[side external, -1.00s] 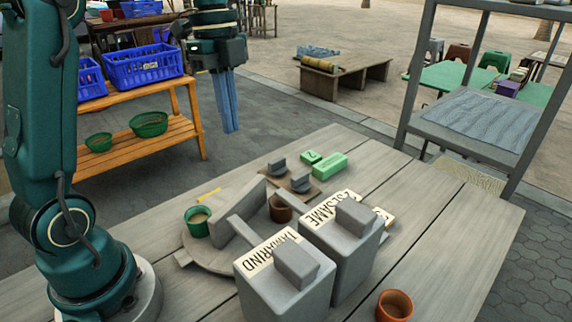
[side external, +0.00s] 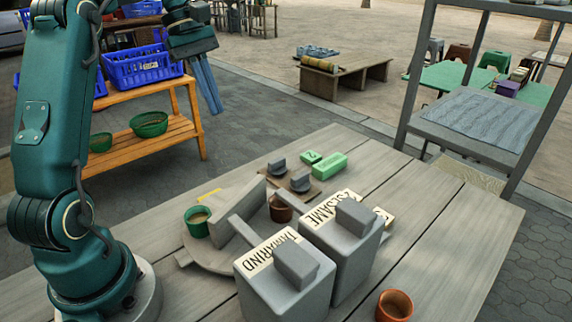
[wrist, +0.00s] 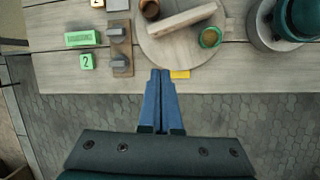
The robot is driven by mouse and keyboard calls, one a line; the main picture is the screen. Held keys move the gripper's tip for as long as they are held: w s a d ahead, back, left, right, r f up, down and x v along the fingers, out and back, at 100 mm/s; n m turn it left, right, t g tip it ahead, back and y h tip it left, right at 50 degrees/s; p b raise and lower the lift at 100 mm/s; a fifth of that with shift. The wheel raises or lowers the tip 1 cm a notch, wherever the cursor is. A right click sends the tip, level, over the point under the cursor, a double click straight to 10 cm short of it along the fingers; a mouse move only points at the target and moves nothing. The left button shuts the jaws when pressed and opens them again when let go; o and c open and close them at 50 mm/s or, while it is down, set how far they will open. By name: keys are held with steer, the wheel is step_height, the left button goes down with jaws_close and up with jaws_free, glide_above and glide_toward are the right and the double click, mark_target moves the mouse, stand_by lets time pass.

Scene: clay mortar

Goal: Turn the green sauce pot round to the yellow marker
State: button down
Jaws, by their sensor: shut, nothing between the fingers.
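The green sauce pot (side external: 197,221) stands upright near the rim of the round wooden turntable (side external: 212,262), beside a grey upright divider. In the wrist view the pot (wrist: 210,38) is at the turntable's right side. The yellow marker (side external: 209,195) is a flat strip on the table just outside the turntable; in the wrist view it (wrist: 180,74) lies below the disc, left of and below the pot, clearly apart from it. My gripper (side external: 218,112) is shut and empty, raised beyond the table's far edge. Its blue fingertips (wrist: 160,72) show together in the wrist view.
A brown pot (side external: 281,208) is on the turntable's other side. Large grey TAMARIND (side external: 285,277) and SESAME (side external: 342,240) containers stand in front. Green blocks (side external: 329,167) and a board with grey knobs (side external: 300,182) lie behind. An orange cup (side external: 394,306) stands front right.

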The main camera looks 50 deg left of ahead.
steer(key=a+n, duration=0.1)
steer(key=n, duration=0.4)
glide_above(234, 190)
step_height(234, 190, down, 14)
steer(key=shift+r, duration=0.2)
steer(key=d, duration=0.2)
steer(key=w+d, duration=0.1)
steer(key=shift+f, duration=0.35)
steer(key=shift+w+d, duration=0.15)
steer(key=shift+d, duration=0.4)
steer(key=shift+w+d+m+g+h, duration=0.15)
steer(key=shift+m, duration=0.45)
steer(key=shift+w+d+m+g+h, duration=0.1)
steer(key=shift+d+m+g+h, duration=0.05)
steer(key=shift+m, duration=0.45)
